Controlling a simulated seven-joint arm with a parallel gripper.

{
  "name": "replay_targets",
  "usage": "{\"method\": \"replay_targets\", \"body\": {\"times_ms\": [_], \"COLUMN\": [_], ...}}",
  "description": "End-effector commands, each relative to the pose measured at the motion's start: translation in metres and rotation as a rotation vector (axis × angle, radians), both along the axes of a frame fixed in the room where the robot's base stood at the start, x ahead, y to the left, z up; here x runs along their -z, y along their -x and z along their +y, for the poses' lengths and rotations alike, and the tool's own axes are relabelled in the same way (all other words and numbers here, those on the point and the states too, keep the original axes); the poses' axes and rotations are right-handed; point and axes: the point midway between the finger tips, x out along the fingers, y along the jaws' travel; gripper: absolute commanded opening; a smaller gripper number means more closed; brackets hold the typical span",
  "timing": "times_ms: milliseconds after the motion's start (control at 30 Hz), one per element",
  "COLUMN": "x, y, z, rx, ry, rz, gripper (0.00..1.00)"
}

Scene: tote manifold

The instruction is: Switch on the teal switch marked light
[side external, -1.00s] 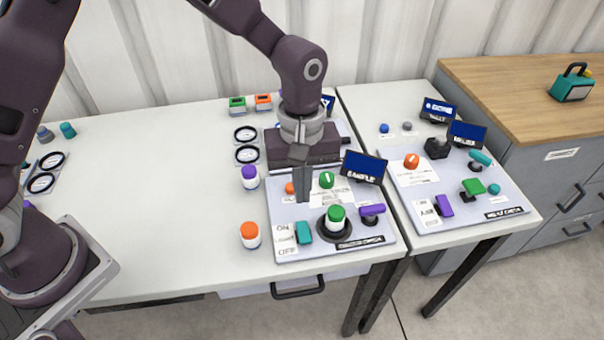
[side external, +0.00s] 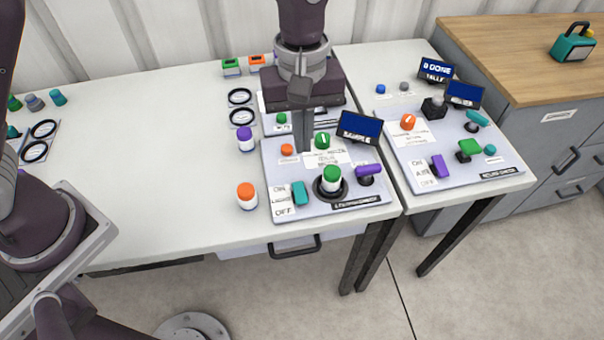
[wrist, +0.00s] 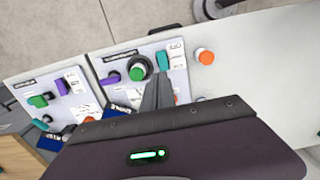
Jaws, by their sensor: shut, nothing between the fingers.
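The teal switch (side external: 299,194) stands on the near left part of the grey-white panel (side external: 373,200), beside a white label (side external: 281,199) reading ON, LIGHT and OFF. Which way its lever leans I cannot tell. It also shows in the wrist view (wrist: 162,60), just beyond my fingertips. My gripper (side external: 304,150) points down, shut and empty, above the panel behind the switch. It is between an orange button (side external: 287,150) and a green knob (side external: 322,140), apart from the switch. In the wrist view, my closed fingers (wrist: 162,80) partly hide the panel.
A green-topped plunger (side external: 332,182) and a purple lever (side external: 368,170) are right of the switch. Orange-topped (side external: 246,195) and purple-topped (side external: 246,139) canisters stand left of the panel. A tilted screen (side external: 359,127) stands behind. A second panel (side external: 400,160) is at right.

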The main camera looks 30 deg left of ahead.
Motion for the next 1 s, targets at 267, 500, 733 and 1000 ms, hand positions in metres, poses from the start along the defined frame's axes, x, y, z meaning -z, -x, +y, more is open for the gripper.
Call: {"method": "replay_targets", "body": {"times_ms": [267, 500, 733, 1000], "x": [0.039, 0.092, 0.130, 0.140], "y": [0.002, 0.003, 0.004, 0.004], "z": [0.000, -0.002, -0.003, -0.003], "rx": [-0.001, -0.001, -0.001, -0.001], "ry": [-0.002, -0.002, -0.001, 0.000], "rz": [0.006, 0.006, 0.002, 0.000], "gripper": [0.00, 0.00, 0.00, 0.00]}}
